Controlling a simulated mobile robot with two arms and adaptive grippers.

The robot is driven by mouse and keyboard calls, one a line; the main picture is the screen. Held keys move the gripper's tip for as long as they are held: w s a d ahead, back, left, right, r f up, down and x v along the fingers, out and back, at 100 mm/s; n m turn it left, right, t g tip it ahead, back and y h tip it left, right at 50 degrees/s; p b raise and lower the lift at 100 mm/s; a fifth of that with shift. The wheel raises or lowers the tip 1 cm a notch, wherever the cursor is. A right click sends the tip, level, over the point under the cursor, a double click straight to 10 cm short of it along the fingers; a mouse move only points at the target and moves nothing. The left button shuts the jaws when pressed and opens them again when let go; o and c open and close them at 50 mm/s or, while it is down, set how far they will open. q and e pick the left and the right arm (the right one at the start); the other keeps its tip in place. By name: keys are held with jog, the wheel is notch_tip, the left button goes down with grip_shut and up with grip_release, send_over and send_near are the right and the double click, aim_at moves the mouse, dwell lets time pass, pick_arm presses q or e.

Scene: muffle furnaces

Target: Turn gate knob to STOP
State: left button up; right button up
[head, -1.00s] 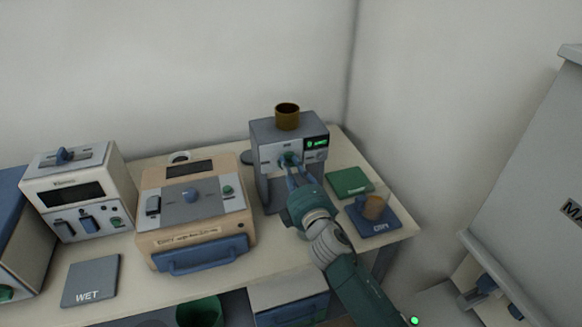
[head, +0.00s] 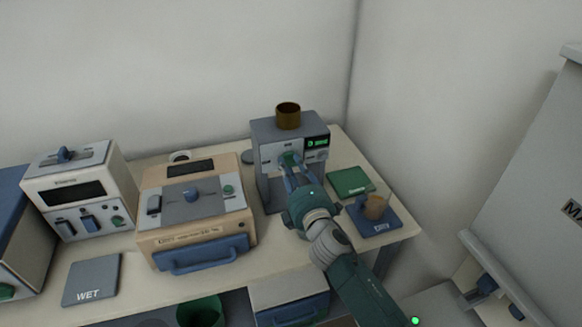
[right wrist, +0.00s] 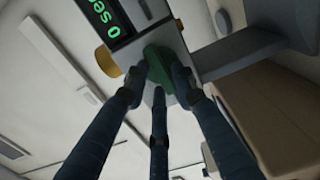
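A grey machine (head: 274,133) stands at the back right of the table, with a lit green display (head: 317,142) on its upper right front. Its green knob (right wrist: 159,68) is on the front face; I take it to be the gate knob. My right gripper (head: 289,166) reaches the front of the machine. In the right wrist view its fingers (right wrist: 158,82) close around both sides of the knob, with a third finger below. The knob's pointer and any STOP mark cannot be read. The display's visible part reads "0 se" in the wrist view. My left gripper is not in view.
A brown cup (head: 288,115) sits on the machine. A green mat (head: 350,181) and a blue mat (head: 383,222) bearing a mug (head: 374,206) lie to its right. A tan machine (head: 192,212) stands to its left. A wall is close behind.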

jog(key=shift+o, duration=0.5)
jog(key=v, duration=1.2)
